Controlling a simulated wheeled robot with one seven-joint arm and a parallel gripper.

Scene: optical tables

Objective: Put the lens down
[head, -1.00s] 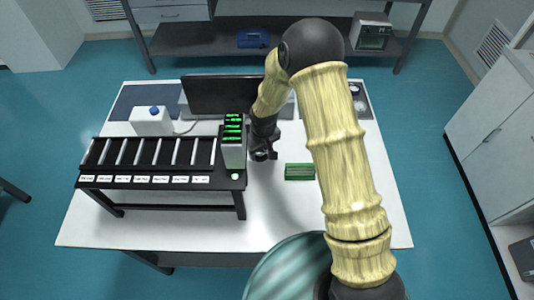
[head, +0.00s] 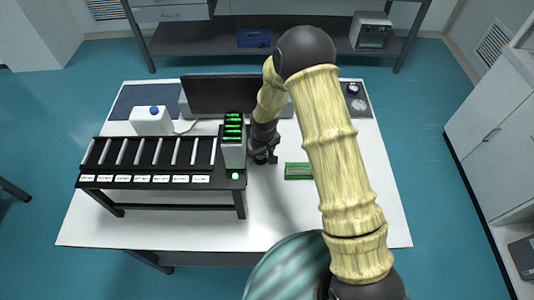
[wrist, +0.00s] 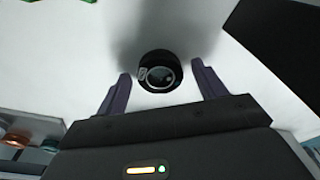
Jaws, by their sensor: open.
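The lens (wrist: 160,72) is a small black round mount with glass in its middle, seen in the wrist view against the white tabletop (wrist: 75,55). It lies between and slightly beyond the fingertips of my gripper (wrist: 162,82). The two purple-grey fingers are spread, with a visible gap on each side of the lens. In the head view my gripper (head: 265,158) is low over the white table, just right of the black rack. The lens cannot be made out clearly there.
The black rack (head: 150,158) with labelled slots and the unit with green displays (head: 233,152) stand close left of my gripper. A green box (head: 298,171) lies to its right. A monitor (head: 225,95) stands behind. The table's front right is clear.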

